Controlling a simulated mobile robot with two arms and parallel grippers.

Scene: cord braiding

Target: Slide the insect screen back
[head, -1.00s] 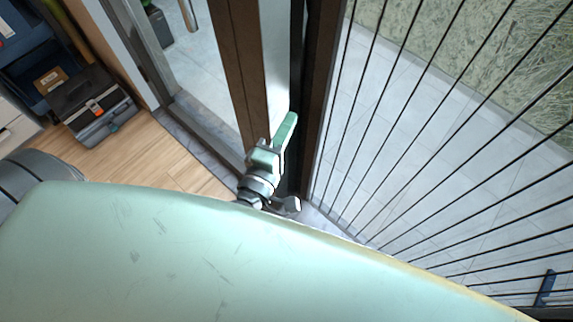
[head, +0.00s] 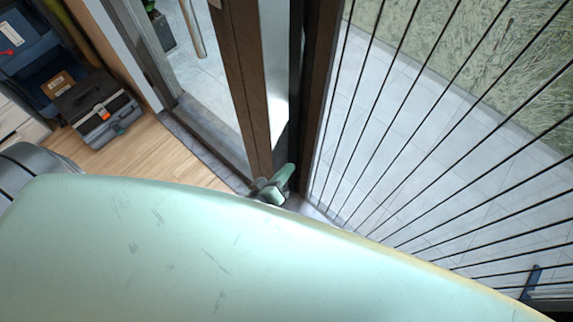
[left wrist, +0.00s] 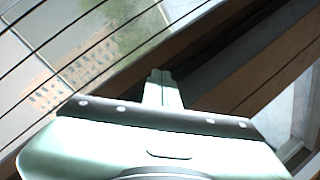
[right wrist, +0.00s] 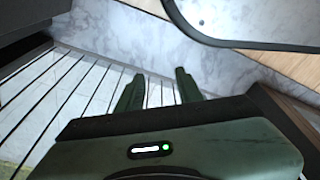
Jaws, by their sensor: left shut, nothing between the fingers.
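The insect screen (head: 440,135) is a see-through sheet with black lines fanning across the right of the head view. A dark brown upright bar (head: 320,85) runs along its left side. My left gripper (head: 287,172) is low beside the brown uprights, partly hidden by my pale green body. In the left wrist view its fingers (left wrist: 162,85) are together and empty, with their tips over a brown bar; contact cannot be told. My right gripper (right wrist: 158,88) shows only in the right wrist view, with its fingers apart and empty, the black lines beyond them.
A brown door frame (head: 238,80) with glass stands left of the screen. A metal handle (head: 193,28) is at the top. A black and grey toolbox (head: 98,108) sits on the wooden floor (head: 165,155) at left. Pale tiles (head: 400,90) lie beyond the screen.

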